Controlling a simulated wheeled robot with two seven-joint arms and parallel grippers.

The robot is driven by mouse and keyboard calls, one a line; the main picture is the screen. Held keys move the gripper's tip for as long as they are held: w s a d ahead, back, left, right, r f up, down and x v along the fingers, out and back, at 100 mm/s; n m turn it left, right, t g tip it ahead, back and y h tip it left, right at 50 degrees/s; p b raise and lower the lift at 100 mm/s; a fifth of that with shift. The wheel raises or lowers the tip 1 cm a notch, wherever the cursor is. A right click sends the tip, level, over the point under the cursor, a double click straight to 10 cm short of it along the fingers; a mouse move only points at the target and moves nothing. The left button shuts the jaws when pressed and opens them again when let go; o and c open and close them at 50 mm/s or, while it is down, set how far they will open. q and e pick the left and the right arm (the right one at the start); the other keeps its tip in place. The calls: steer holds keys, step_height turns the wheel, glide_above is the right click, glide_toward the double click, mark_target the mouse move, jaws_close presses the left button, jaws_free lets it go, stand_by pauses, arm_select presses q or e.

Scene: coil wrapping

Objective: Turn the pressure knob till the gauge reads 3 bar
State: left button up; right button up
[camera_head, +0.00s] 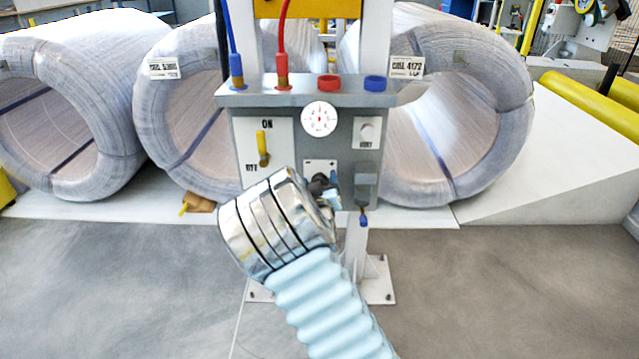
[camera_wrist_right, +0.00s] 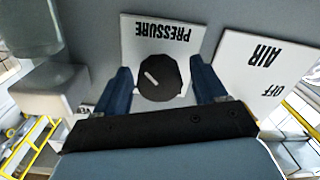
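The grey control panel (camera_head: 290,100) carries a round white gauge (camera_head: 320,119) with red on its face; its reading is too small to tell. In the right wrist view, the black pressure knob (camera_wrist_right: 160,84) with a white pointer mark sits on the white PRESSURE plate (camera_wrist_right: 140,30). My right gripper (camera_wrist_right: 162,72) is open, with a blue finger on each side of the knob and a small gap at both sides. In the head view, my right gripper (camera_head: 325,187) covers most of the knob and the plate's lower part. My left gripper is not in view.
A yellow lever (camera_head: 262,147) stands on the ON/OFF air plate left of the knob. Red (camera_head: 282,72) and blue (camera_head: 236,68) hoses rise above. Wrapped coils (camera_head: 460,110) stand behind.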

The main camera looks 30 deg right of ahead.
steer(key=v, duration=1.3)
steer(key=shift+s+a+p, duration=0.3)
steer(key=shift+p, duration=0.05)
steer(key=s+a+f+g+y, duration=0.1)
steer(key=s+f+g+y, duration=0.1)
steer(key=f, duration=0.5)
steer(key=s+a+f+n+g+y+p, duration=0.1)
steer(key=a+f+g, duration=0.15)
steer(key=f, duration=0.55)
steer(key=s+a+f+g+y, duration=0.1)
steer(key=s+f+g+y, duration=0.15)
steer(key=f, duration=0.45)
steer(key=s+a+f+g+y+p, duration=0.1)
steer(key=s+a+f+g+y, duration=0.6)
steer(key=s+a+f, duration=0.3)
steer(key=s+a, duration=0.3)
steer(key=a, duration=0.2)
steer(key=shift+s+g, duration=0.25)
steer(key=shift+g, duration=0.05)
